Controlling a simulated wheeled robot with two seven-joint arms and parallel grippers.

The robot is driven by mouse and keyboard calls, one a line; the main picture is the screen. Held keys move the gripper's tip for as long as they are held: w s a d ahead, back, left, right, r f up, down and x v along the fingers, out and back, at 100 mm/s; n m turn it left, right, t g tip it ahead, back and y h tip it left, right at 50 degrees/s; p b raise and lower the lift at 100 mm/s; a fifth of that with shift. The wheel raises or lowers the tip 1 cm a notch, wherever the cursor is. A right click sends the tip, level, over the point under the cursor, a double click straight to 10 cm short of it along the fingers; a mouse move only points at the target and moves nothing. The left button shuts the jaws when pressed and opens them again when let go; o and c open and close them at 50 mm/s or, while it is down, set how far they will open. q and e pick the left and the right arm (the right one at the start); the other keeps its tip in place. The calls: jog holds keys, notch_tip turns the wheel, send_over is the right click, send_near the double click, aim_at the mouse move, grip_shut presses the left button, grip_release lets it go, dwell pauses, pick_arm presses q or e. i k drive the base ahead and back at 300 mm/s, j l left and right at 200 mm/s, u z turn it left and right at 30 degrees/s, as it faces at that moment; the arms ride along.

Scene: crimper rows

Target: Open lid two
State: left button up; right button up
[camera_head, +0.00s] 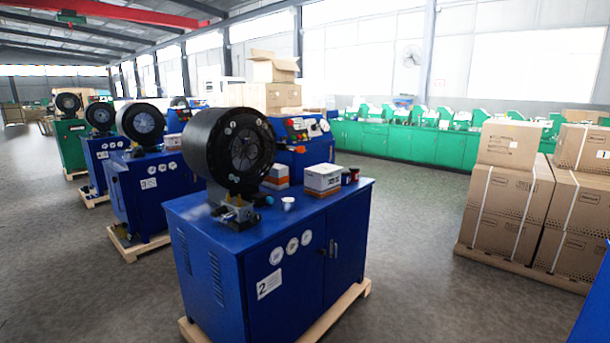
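I cannot tell which part is lid two. Neither of my grippers is in view.
A white and orange box (322,180), small dark jars and a small white cup (288,203) stand on the cabinet top. More blue machines (150,195) line up behind left. Stacked cartons (500,200) stand right. Grey floor is open between the cabinet and cartons.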

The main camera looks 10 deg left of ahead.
aim_at(325, 169)
jog(key=i+l+u, duration=0.15)
jog(key=l, duration=0.15)
jog(key=i+l+u, duration=0.15)
jog(key=l, duration=0.15)
jog(key=i+l+u, duration=0.15)
jog(key=l, duration=0.2)
jog(key=i+l+u, duration=0.15)
jog(key=l, duration=0.15)
jog(key=i+j, duration=0.1)
jog(key=i+l+u, duration=0.15)
jog(key=i, duration=0.25)
jog(key=i+l+u, duration=0.15)
jog(key=i, duration=0.25)
jog(key=i+l+u, duration=0.15)
jog(key=i+l, duration=0.15)
jog(key=i+l+u, duration=0.1)
jog(key=l, duration=0.35)
jog(key=i+l, duration=0.2)
jog(key=l, duration=0.25)
jog(key=i+l+u, duration=0.15)
jog(key=l, duration=0.3)
jog(key=i+l+u, duration=0.1)
jog(key=l, duration=0.85)
jog(key=l+u, duration=0.2)
jog(key=l, duration=0.45)
